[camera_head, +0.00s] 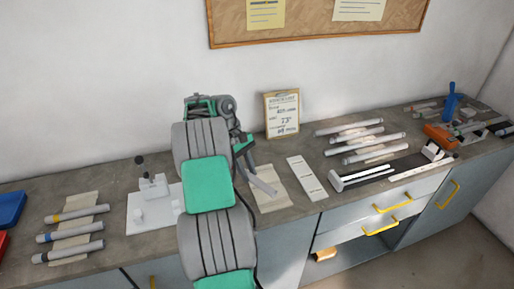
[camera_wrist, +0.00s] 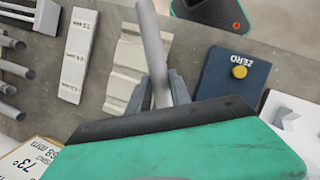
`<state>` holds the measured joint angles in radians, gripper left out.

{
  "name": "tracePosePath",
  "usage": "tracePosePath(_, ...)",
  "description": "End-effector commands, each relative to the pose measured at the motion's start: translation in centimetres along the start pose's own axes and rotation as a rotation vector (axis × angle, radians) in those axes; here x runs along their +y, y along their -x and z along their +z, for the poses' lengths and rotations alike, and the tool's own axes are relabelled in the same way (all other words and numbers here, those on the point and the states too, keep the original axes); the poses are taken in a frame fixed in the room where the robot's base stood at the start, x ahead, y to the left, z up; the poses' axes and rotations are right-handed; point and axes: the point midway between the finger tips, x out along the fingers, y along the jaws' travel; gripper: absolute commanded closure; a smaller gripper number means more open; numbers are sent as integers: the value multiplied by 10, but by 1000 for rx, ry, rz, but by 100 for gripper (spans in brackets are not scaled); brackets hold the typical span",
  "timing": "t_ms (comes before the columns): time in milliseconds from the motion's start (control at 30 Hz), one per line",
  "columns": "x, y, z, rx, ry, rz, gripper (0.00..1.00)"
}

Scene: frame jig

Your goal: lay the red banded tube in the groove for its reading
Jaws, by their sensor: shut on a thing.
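My gripper (camera_wrist: 158,92) is shut on a plain grey tube (camera_wrist: 152,40), which sticks out beyond the fingers in the wrist view. No red band shows on its visible part, so I cannot tell whether it is the red banded tube. In the head view the held tube (camera_head: 263,185) slants over a beige ridged pad (camera_head: 272,203). The pad also shows beside the fingers in the wrist view (camera_wrist: 124,72). A white strip with printed labels (camera_head: 306,178) lies to the pad's right; its labels in millimetres show in the wrist view (camera_wrist: 77,55).
A card (camera_head: 282,113) reading 73° stands at the wall. Several grey tubes (camera_head: 366,140) lie right of the strip. Yellow, blue and dark banded tubes (camera_head: 75,238) lie far left. A blue ZERO block (camera_wrist: 218,88) with a yellow button is near my gripper. A white stand (camera_head: 153,188) is left.

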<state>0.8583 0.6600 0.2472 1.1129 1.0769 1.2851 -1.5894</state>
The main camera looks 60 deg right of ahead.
Motion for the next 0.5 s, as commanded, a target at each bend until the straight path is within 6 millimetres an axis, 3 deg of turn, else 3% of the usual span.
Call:
tracePosePath(100,42,2,-8,16,265,114,100)
tracePosePath(233,78,11,-23,36,623,264,100)
tracePosePath(400,96,21,-37,51,928,388,100)
tracePosePath(500,98,21,-40,53,985,410,100)
